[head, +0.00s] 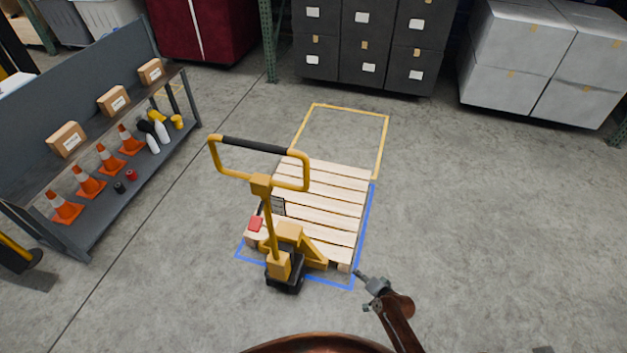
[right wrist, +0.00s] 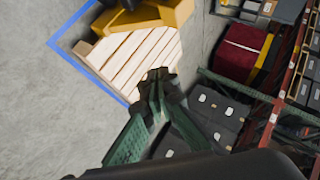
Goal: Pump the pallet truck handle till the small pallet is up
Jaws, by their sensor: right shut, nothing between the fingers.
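The yellow pallet truck (head: 285,262) stands at the near end of the small wooden pallet (head: 325,200). Its loop handle (head: 258,147) with a black grip rises upright above the pallet. I cannot tell whether the pallet is off the floor. My right gripper (head: 358,275) is shut and empty, low and to the right of the truck, apart from the handle. In the right wrist view the gripper fingers (right wrist: 158,78) show in front of the pallet (right wrist: 135,60), with a yellow part of the truck (right wrist: 165,15) at the top. My left gripper is not in view.
A blue floor outline (head: 362,240) surrounds the pallet, and a yellow outline (head: 387,145) lies behind it. A shelf (head: 115,190) with cones and boxes stands left. Dark totes (head: 340,75) and grey totes (head: 525,85) stand behind. Floor on the right is clear.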

